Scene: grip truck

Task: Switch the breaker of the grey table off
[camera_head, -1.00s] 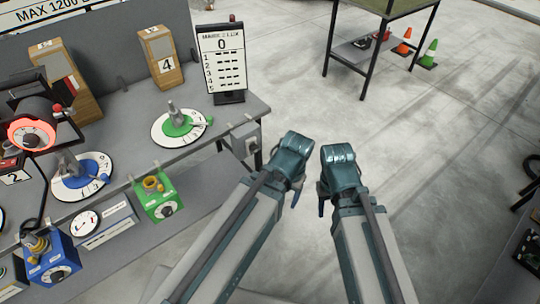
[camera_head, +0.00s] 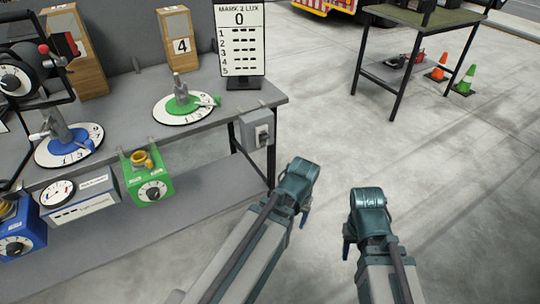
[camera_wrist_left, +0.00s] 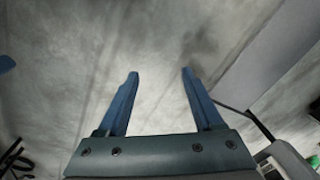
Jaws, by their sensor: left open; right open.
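The grey table (camera_head: 130,126) stands at the left in the head view. A grey breaker box (camera_head: 257,131) is mounted on its right end, below the top. The box has a small light switch plate on its front; I cannot tell the switch position. My left gripper (camera_head: 305,210) is right of the box and nearer to me, apart from it. In the left wrist view its two blue fingers (camera_wrist_left: 160,72) are spread with only floor between them. My right gripper (camera_head: 347,248) is farther right over the floor, empty, with its fingers mostly hidden by its wrist.
On the grey table are a green dial (camera_head: 184,104), a blue dial (camera_head: 68,147), a score board (camera_head: 239,42) and a wooden block marked 4 (camera_head: 176,48). A second table (camera_head: 405,65) and cones stand at the back right. The floor between is clear.

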